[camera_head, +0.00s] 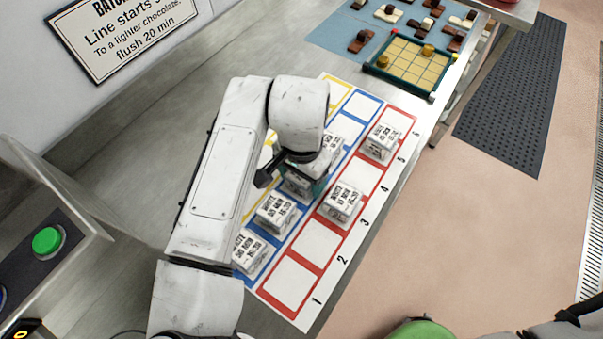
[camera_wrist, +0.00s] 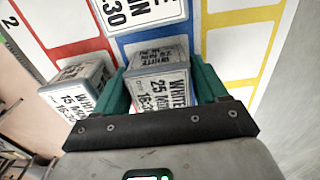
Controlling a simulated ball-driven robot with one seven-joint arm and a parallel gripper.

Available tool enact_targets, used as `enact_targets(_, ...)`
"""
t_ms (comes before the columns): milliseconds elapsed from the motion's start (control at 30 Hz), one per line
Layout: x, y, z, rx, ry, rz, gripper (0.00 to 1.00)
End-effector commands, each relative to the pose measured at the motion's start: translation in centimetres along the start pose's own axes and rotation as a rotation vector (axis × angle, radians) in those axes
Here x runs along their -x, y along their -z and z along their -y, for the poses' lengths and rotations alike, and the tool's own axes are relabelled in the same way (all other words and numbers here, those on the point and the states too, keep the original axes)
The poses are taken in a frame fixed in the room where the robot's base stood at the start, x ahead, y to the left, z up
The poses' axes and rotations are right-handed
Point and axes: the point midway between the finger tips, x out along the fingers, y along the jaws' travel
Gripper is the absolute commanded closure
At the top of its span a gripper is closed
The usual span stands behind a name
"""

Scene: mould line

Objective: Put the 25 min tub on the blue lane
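The 25 min tub is a small white tub with a grey rim and a printed label; it sits between my gripper's green fingers in the wrist view (camera_wrist: 160,82). My gripper (camera_wrist: 163,88) is closed against its two sides. In the head view my gripper (camera_head: 303,178) is over the middle of the blue lane (camera_head: 298,229), and the tub's side shows below it. I cannot tell whether the tub's base touches the lane. My wrist hides most of it there.
On the blue lane, tubs stand at the near end (camera_head: 251,253) and beside it (camera_head: 275,213); another (camera_head: 332,143) shows just beyond my gripper. Two tubs (camera_head: 342,203) (camera_head: 380,142) stand on the red lane. A yellow lane lies left. A tray (camera_head: 432,97) stands farther back.

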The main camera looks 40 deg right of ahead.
Motion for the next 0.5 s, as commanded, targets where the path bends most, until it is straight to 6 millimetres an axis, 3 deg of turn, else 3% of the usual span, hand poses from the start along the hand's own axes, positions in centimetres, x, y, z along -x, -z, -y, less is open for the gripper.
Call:
enact_targets(200,0.05,-0.01,0.01,0.0,0.0,0.0,0.09)
enact_targets(500,0.58,-0.01,0.03,-0.001,0.001,0.0,0.09)
